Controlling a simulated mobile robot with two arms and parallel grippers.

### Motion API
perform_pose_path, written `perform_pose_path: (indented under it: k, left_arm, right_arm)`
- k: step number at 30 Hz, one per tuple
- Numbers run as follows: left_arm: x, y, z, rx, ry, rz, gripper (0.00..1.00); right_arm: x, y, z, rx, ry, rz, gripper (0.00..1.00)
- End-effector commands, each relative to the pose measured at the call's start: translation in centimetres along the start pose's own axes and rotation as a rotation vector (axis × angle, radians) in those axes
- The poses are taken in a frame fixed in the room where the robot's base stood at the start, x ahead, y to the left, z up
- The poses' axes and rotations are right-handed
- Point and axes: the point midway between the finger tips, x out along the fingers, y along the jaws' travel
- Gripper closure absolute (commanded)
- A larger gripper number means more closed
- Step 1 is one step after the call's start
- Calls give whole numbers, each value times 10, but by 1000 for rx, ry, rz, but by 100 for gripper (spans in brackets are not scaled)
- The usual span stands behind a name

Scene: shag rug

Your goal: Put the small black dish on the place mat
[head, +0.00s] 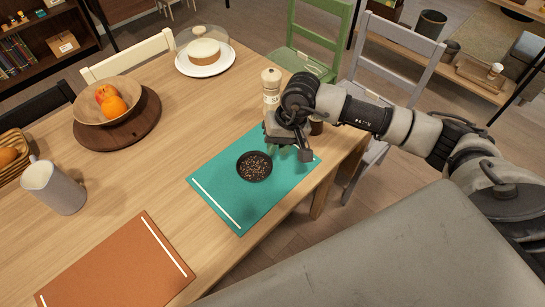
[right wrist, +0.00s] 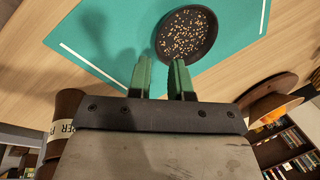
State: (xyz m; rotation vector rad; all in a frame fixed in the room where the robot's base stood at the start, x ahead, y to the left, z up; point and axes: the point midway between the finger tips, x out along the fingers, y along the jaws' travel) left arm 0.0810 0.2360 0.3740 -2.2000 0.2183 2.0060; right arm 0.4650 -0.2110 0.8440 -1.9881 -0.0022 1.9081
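The small black dish (head: 254,166) holds pale speckled bits and lies flat on the teal place mat (head: 215,180), near its middle. The right wrist view also shows the dish (right wrist: 187,35) on the mat (right wrist: 100,35). My right gripper (head: 272,148) is just beside the dish, on its far right side. In the right wrist view its two green fingers (right wrist: 161,62) stand apart with nothing between them. The fingertips are close to the dish rim but not around it; I cannot tell their exact height. My left gripper is not in view.
A pepper mill (head: 270,90) and a small brown jar (head: 316,126) stand near my right gripper. An orange mat (head: 115,265), a mug (head: 55,187), a fruit bowl (head: 108,100) and a cake stand (head: 205,60) are elsewhere on the wooden table. Chairs surround it.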

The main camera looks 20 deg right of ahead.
Motion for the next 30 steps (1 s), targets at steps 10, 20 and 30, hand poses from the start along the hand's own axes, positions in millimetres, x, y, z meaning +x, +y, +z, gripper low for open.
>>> perform_pose_path:
  k: [10, 20, 30]
  left_arm:
    - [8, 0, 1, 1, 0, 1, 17]
    - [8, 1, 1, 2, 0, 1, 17]
    - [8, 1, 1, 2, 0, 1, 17]
  right_arm:
    - [-54, 0, 0, 0, 1, 1, 80]
    - [-60, 0, 0, 0, -1, 1, 80]
    - [-56, -7, 4, 12, -11, -32, 80]
